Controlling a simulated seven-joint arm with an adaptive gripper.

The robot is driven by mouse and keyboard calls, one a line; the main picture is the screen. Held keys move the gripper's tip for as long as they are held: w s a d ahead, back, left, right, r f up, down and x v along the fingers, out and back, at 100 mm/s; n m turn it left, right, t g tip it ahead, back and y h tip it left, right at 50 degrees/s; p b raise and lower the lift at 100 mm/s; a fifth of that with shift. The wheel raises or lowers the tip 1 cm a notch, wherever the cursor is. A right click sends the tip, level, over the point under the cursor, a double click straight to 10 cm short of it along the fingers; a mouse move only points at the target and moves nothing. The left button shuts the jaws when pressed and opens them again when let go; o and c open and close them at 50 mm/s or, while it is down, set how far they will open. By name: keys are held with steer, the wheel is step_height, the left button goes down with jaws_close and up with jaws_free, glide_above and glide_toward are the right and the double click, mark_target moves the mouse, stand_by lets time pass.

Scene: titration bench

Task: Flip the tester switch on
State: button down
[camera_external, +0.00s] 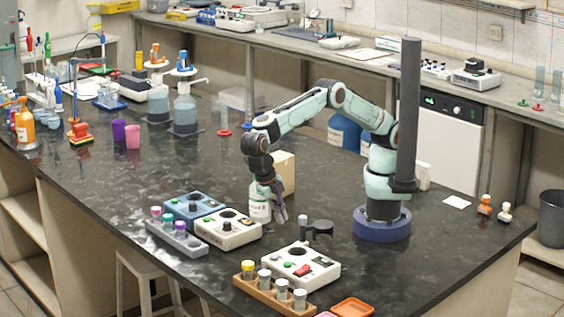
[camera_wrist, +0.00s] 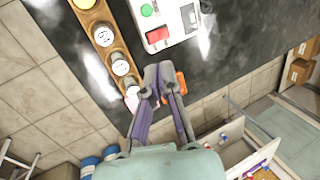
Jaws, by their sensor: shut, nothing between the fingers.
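A white box with a red switch (camera_external: 304,270), a green button and a dark round socket, which I take as the tester (camera_external: 275,263), sits near the front edge of the bench. In the wrist view the tester (camera_wrist: 180,30) is at the top, with its red switch (camera_wrist: 157,35) and green button (camera_wrist: 147,10) showing. Whether the switch is on or off I cannot tell. My gripper (camera_external: 281,217) is shut and empty, pointing down behind the tester, apart from it. In the wrist view my gripper (camera_wrist: 159,70) shows below the switch in the picture.
A wooden rack of capped vials (camera_external: 262,292) stands in front of the tester, and an orange tray (camera_external: 353,307) lies to its right. A second white box (camera_external: 228,230) is to the left.

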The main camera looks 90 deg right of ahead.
mark_target(305, 267)
steer(key=shift+s+a+f, duration=0.3)
steer(key=shift+s+a, duration=0.15)
steer(key=shift+s, duration=0.25)
steer(key=shift+f, duration=0.1)
steer(key=x, duration=1.3)
steer(key=shift+s+d+f, duration=0.2)
steer(key=shift+d+f, duration=0.05)
steer(key=shift+d, duration=0.1)
steer(key=shift+f, duration=0.1)
